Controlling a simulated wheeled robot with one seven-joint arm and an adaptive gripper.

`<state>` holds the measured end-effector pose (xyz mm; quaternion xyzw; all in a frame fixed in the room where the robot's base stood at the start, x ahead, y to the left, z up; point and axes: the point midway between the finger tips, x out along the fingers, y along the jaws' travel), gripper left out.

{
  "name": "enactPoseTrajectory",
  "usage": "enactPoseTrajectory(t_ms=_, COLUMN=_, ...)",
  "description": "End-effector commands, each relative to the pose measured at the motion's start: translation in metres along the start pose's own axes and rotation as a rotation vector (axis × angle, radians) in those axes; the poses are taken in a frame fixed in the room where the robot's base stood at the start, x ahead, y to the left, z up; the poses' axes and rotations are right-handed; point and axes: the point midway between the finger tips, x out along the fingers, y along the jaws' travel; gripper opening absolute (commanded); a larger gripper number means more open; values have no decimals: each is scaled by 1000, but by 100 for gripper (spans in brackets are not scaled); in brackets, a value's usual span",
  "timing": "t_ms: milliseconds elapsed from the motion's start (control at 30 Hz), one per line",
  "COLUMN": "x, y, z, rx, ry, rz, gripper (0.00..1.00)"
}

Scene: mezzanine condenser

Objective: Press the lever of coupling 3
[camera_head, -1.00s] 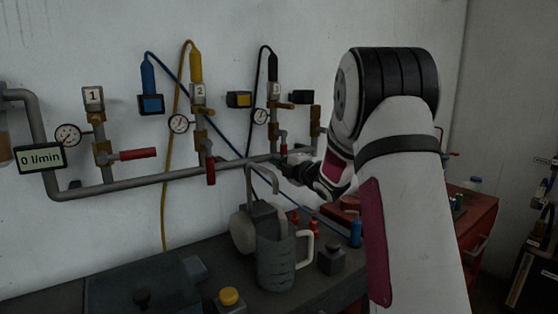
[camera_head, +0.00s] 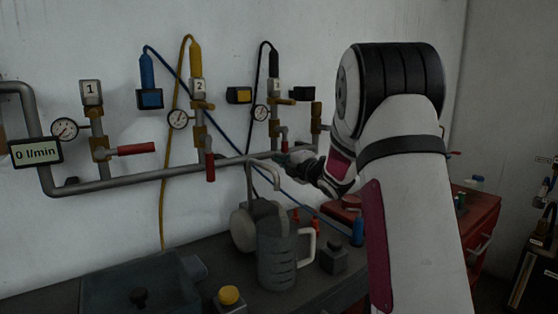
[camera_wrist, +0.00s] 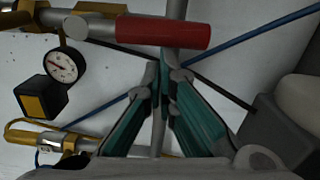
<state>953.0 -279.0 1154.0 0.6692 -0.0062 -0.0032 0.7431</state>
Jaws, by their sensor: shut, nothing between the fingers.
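Coupling 3 stands on the wall at the right end of the row, under the number plate 3 (camera_head: 277,86), with a black plug (camera_head: 273,66) in its top. A brass lever-like piece (camera_head: 284,102) sticks out to the right below the plate. My gripper (camera_head: 281,160) is below it, close to the grey pipe and the lower end of the red valve handle. In the wrist view my teal fingers (camera_wrist: 164,78) are together and empty, with a red handle (camera_wrist: 163,33) just beyond their tips. Whether they touch it I cannot tell. The coupling's lever is not clear in the wrist view.
Coupling 2 (camera_head: 198,86) with its yellow plug and branch 1 (camera_head: 91,91) stand to the left. A grey jug (camera_head: 277,255) stands on the bench below my gripper. Blue and black hoses run behind.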

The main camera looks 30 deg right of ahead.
Motion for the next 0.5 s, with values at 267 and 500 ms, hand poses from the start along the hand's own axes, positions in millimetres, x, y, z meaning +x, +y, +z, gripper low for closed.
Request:
enactPoseTrajectory(t_ms=267, x=1, y=-6, z=8, rx=-84, ry=-3, rz=6, gripper=0)
enactPoseTrajectory(t_ms=500, x=2, y=-13, z=21, rx=-251, ry=-5, rz=14, gripper=0)
